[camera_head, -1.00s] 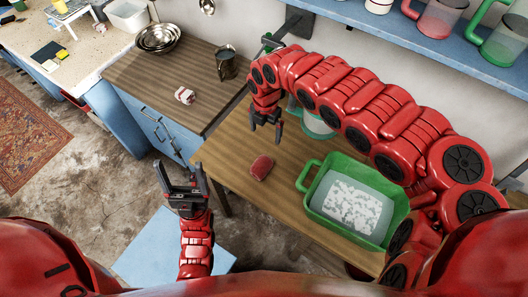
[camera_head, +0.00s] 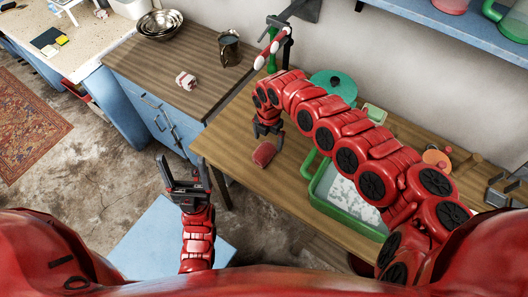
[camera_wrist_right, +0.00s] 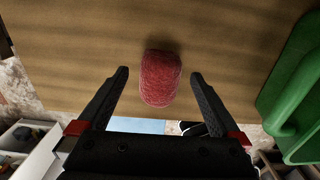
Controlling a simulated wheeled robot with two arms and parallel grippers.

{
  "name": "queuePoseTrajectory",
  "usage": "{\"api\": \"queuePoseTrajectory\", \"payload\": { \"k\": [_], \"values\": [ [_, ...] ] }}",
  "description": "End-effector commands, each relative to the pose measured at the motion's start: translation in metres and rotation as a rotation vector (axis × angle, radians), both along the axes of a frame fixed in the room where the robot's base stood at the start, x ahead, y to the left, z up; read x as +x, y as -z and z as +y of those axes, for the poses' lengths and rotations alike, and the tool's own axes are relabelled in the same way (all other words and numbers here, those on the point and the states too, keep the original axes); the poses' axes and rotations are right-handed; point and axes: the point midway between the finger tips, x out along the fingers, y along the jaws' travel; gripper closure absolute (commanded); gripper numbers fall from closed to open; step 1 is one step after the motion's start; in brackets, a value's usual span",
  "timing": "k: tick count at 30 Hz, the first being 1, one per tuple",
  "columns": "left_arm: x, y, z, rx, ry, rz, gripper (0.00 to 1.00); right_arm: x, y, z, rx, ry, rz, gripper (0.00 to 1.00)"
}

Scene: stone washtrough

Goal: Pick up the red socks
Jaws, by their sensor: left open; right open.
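The red socks (camera_head: 264,153), a rolled bundle, lie on the wooden table just below my right gripper (camera_head: 268,131). In the right wrist view the red socks (camera_wrist_right: 160,78) show between and slightly beyond the fingertips of my right gripper (camera_wrist_right: 159,76), which is open with a gap on both sides. My left gripper (camera_head: 184,172) is open and empty, held over the floor in front of the counter, away from the socks.
A green basin (camera_head: 345,228) with water and white suds stands right of the socks. A white and red bundle (camera_head: 186,80), metal bowls (camera_head: 160,27) and a metal jug (camera_head: 229,48) stand on the brown counter. Bare tabletop (camera_head: 232,143) lies left of the socks.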

Motion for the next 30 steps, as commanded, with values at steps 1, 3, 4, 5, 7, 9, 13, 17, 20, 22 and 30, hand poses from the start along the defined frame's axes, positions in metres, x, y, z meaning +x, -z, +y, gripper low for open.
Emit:
{"api": "queuePoseTrajectory", "payload": {
  "k": [1, 3, 4, 5, 7, 9, 13, 17, 20, 22, 30],
  "values": [
    [0.0, -0.008, 0.0, 0.0, 0.0, 0.0, 0.19, -0.003, 0.004, 0.002, 0.002, -0.002, 0.008, 0.0],
    [0.0, -0.012, 0.0, 0.0, 0.0, 0.0, 0.19, -0.002, 0.012, 0.003, 0.004, -0.002, 0.006, 0.0],
    [0.0, -0.014, 0.0, 0.0, 0.0, -0.001, 0.19, -0.001, 0.016, 0.002, 0.003, -0.001, 0.005, 0.0],
    [0.0, -0.016, 0.0, 0.0, 0.0, -0.001, 0.19, -0.001, 0.02, 0.002, 0.001, -0.001, 0.004, 0.0],
    [0.0, -0.015, 0.0, 0.0, 0.0, 0.0, 0.19, 0.0, 0.03, 0.003, 0.006, 0.001, 0.002, 0.0],
    [0.0, -0.016, 0.0, 0.0, 0.0, 0.0, 0.19, 0.001, 0.036, 0.002, 0.005, 0.0, 0.002, 0.0],
    [0.0, -0.017, 0.0, 0.0, 0.0, 0.0, 0.19, 0.001, 0.042, -0.001, 0.001, 0.002, -0.001, 0.0],
    [0.0, -0.016, 0.0, 0.0, 0.0, 0.0, 0.19, 0.001, 0.042, -0.001, 0.001, 0.001, -0.001, 0.0],
    [0.0, -0.016, 0.0, 0.0, 0.0, 0.0, 0.19, 0.001, 0.042, -0.001, 0.001, 0.001, 0.0, 0.05],
    [0.0, -0.016, 0.0, 0.0, 0.0, 0.0, 0.19, 0.001, 0.042, -0.001, 0.001, 0.001, 0.0, 0.18],
    [0.0, -0.016, 0.0, 0.0, 0.0, 0.0, 0.19, 0.001, 0.042, 0.0, 0.001, 0.001, 0.0, 0.67]
  ]
}}
